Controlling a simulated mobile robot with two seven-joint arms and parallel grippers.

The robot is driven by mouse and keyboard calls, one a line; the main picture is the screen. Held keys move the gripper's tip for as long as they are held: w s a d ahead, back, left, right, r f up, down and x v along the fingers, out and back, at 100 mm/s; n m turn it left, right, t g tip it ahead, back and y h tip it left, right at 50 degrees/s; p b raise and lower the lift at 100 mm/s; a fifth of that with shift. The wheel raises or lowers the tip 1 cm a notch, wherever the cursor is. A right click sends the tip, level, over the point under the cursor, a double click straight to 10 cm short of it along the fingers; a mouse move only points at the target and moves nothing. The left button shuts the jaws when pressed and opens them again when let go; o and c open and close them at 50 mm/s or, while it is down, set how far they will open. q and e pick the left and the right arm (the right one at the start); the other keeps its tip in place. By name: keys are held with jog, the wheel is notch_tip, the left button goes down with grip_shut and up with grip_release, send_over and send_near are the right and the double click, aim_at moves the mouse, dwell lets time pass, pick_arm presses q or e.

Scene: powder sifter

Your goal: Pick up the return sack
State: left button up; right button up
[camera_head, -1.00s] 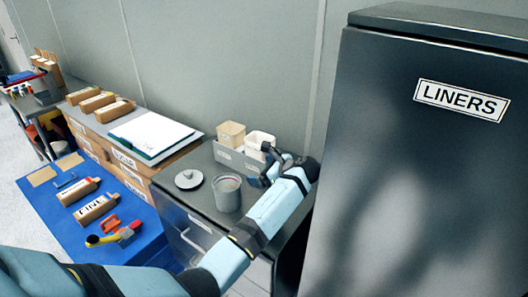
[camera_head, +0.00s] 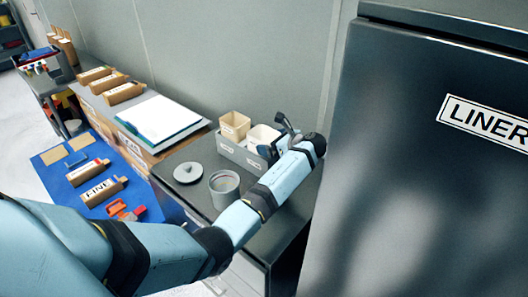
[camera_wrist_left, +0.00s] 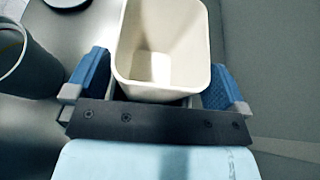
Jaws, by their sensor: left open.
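A white open-topped container (camera_head: 263,136) and a tan one (camera_head: 234,126) stand in a grey labelled tray (camera_head: 241,157) on the dark counter. They look like sacks or bins; their labels are too small to read, so I cannot tell which is the return sack. My left gripper (camera_head: 280,141) is at the white container. In the left wrist view, the open gripper (camera_wrist_left: 160,70) has its blue fingers on either side of the pale, empty-looking container (camera_wrist_left: 163,50). Contact is unclear. My right gripper is not in view.
A tall dark LINERS cabinet (camera_head: 430,200) stands close at the right. The wall is behind. A blue mat (camera_head: 75,175) with tools lies at the left.

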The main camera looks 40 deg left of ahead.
pick_arm(q)
jog(key=shift+x, duration=0.8)
jog(key=c, duration=1.1)
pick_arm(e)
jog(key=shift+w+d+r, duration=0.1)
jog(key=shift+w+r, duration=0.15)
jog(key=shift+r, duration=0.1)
